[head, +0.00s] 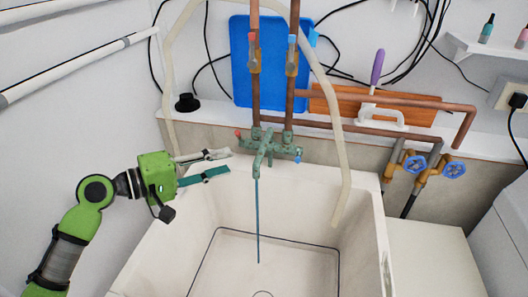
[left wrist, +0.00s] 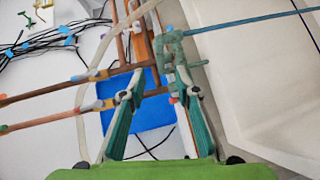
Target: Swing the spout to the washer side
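The green tap (head: 265,148) is mounted on copper pipes at the back of the sink, with a red and a blue handle. Its thin teal spout (head: 258,220) points straight out over the middle of the basin, toward me. In the left wrist view the spout (left wrist: 245,22) runs from the tap toward the upper right. My left gripper (head: 229,162) is open and empty, just left of the tap above the sink's back left rim. Its two fingers are well apart in the left wrist view (left wrist: 158,95), with the tap beyond the right-hand finger. My right gripper is out of view.
The white sink (head: 372,215) fills the middle. A beige hose (head: 343,175) hangs into its right side. Blue-handled valves (head: 455,170) are at right. A pale flat-topped surface (head: 430,260) and a white body (head: 503,240) stand right of the sink. Space above the basin is free.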

